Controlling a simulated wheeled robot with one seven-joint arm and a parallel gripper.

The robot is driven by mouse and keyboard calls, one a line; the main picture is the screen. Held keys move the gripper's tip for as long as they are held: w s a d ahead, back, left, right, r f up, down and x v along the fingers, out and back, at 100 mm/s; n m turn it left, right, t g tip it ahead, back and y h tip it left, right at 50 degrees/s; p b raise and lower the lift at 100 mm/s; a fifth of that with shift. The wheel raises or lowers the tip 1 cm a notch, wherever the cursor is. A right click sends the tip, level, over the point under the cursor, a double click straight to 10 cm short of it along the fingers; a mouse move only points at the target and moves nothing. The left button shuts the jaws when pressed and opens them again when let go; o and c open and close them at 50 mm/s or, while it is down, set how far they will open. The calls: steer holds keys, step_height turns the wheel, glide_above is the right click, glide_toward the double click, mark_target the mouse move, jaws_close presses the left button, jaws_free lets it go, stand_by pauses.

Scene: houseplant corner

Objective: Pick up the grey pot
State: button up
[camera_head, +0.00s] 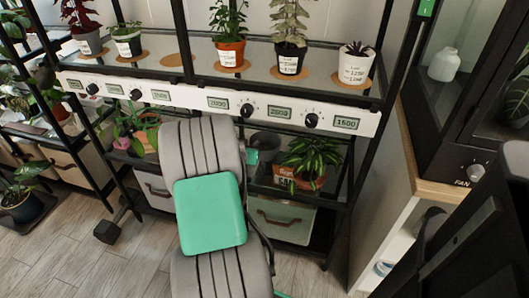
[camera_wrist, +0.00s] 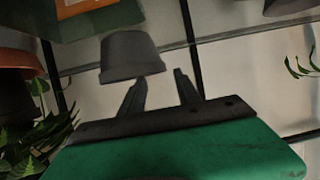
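The grey pot (camera_head: 266,143) stands on the lower shelf, just right of my arm in the head view. In the wrist view the grey pot (camera_wrist: 131,54) appears upside down because that picture is inverted; no plant shows in it. My gripper (camera_wrist: 161,85) is open and empty. Its two dark fingers point toward the shelf, and the pot lies mostly left of the gap between them, its rim near the left fingertip. Whether they touch cannot be told.
A leafy plant in a terracotta pot (camera_head: 303,181) stands right of the grey pot. A greenish bin (camera_head: 286,221) sits below. Above runs a white control panel (camera_head: 222,101) under the upper shelf with several labelled pots. A wooden-topped cabinet (camera_head: 447,193) stands at right.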

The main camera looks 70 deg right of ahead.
mark_target(254, 138)
steer(key=x, duration=0.2)
steer(key=b+x, duration=0.1)
steer(key=x, duration=0.1)
steer(key=b+x, duration=0.1)
steer(key=x, duration=0.1)
steer(key=shift+w+a+f, duration=0.1)
steer(key=shift+w+f, duration=0.05)
steer(key=shift+f, duration=0.15)
steer(key=shift+r, duration=0.1)
jaws_close()
stand_by(0.9)
